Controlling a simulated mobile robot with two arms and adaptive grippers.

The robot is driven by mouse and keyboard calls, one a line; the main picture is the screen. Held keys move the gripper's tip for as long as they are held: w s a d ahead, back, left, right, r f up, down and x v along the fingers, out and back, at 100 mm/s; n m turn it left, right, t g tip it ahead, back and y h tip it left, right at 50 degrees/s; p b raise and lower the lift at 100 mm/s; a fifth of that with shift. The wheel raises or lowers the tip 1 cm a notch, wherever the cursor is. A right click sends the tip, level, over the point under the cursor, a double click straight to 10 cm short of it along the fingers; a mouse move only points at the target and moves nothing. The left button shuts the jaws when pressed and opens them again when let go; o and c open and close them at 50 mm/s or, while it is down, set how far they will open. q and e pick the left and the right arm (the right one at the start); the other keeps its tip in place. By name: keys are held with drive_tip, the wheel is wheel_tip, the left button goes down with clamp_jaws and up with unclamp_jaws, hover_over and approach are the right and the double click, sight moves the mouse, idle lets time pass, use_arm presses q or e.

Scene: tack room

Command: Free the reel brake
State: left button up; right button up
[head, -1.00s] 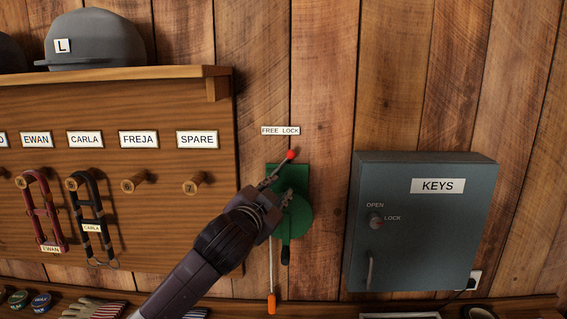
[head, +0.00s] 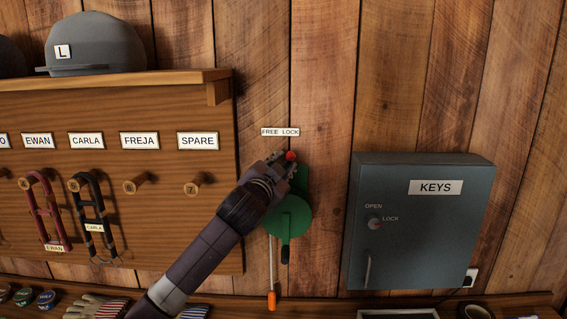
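The green reel (head: 291,218) is mounted on the plank wall under a small plate (head: 280,132) reading FREE on its left and LOCK on its right. The brake lever's red knob (head: 291,156) stands just below the LOCK end of the plate. My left gripper (head: 286,161) reaches up from lower left, its fingers spread on either side of the knob. They do not look closed on it. The gripper hides the lever's stem and part of the reel's bracket. My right gripper is not in view.
A grey KEYS cabinet (head: 420,230) juts from the wall on the right. A wooden shelf (head: 120,77) with pegs and hanging halters is on the left. An orange-ended cord (head: 271,299) hangs below the reel. A ledge with small items runs along the bottom.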

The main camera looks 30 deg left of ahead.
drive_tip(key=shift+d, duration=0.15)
use_arm(q)
clamp_jaws()
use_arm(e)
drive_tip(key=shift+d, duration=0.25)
use_arm(q)
drive_tip(key=shift+a, duration=0.1)
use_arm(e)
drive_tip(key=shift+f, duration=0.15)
use_arm(q)
drive_tip(key=n, duration=0.1)
drive_tip(key=n+b, duration=0.1)
drive_tip(key=a+n+b, duration=0.1)
drive_tip(key=shift+s+r+n+t+y, duration=0.25)
drive_tip(key=shift+s+n+t+y, duration=0.05)
drive_tip(key=shift+s, duration=0.1)
drive_tip(key=n, duration=0.1)
drive_tip(key=n+b, duration=0.1)
drive_tip(key=a+n, duration=0.1)
drive_tip(key=shift+s+r+t+y, duration=0.25)
drive_tip(key=shift+s+t+y, duration=0.05)
drive_tip(key=shift+s+t, duration=0.1)
drive_tip(key=shift+s+a+r+n+b, duration=0.15)
drive_tip(key=shift+a+n+b, duration=0.3)
drive_tip(key=shift+n, duration=0.55)
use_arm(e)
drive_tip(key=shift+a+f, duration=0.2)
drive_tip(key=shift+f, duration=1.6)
